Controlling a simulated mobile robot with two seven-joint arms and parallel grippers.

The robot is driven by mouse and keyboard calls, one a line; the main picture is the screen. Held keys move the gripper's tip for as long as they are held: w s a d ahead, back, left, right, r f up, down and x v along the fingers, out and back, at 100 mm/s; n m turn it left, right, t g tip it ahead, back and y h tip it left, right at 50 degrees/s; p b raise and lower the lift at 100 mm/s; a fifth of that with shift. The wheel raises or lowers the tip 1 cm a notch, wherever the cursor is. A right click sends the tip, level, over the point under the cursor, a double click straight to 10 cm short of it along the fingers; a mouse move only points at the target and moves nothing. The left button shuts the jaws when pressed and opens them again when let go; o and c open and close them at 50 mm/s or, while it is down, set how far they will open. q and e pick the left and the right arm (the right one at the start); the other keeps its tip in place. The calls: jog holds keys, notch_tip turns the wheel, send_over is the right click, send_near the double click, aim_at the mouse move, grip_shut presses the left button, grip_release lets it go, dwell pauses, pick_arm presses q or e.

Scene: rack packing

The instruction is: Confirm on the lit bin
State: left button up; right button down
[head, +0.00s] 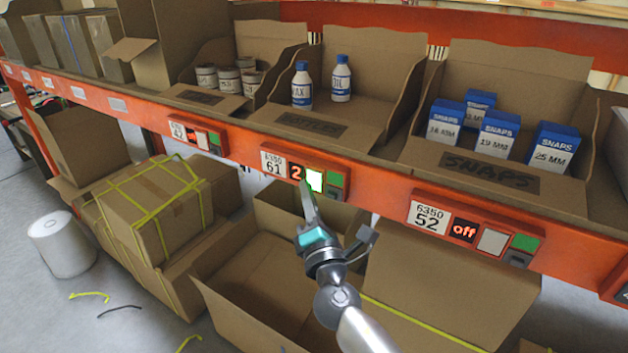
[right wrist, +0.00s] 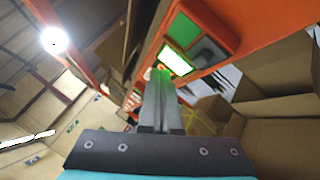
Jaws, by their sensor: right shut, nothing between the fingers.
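The lit module (head: 304,178) on the orange shelf beam is labelled 6350 61. Its red display shows 2 and its white button (head: 314,180) glows. The button also shows bright with a green edge in the right wrist view (right wrist: 176,60). The bottles bin (head: 311,122) above holds two white bottles with blue caps. My right gripper (head: 305,186) is shut and empty, its fingertips at the button's lower left; I cannot tell whether they touch it. The closed fingers also show in the right wrist view (right wrist: 160,78). My left gripper is out of view.
Module 6350 52 (head: 475,230) to the right reads off. Another module (head: 197,136) sits to the left. The snaps bin (head: 490,180) holds several blue and white boxes. An open carton (head: 245,285) stands under the beam, strapped cartons (head: 155,215) to its left.

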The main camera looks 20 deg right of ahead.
jog(key=shift+d, duration=0.1)
dwell(0.4)
jog(key=shift+w+d, duration=0.3)
jog(key=shift+w+d, duration=0.25)
jog(key=shift+d, duration=0.1)
dwell(0.9)
jog(key=shift+a, duration=0.1)
jog(key=shift+s+a, duration=0.55)
jog(key=shift+a, duration=0.05)
jog(key=s+a, duration=0.1)
jog(key=a, duration=0.1)
jog(key=s+a, duration=0.2)
jog(key=shift+b, duration=0.4)
dwell(0.6)
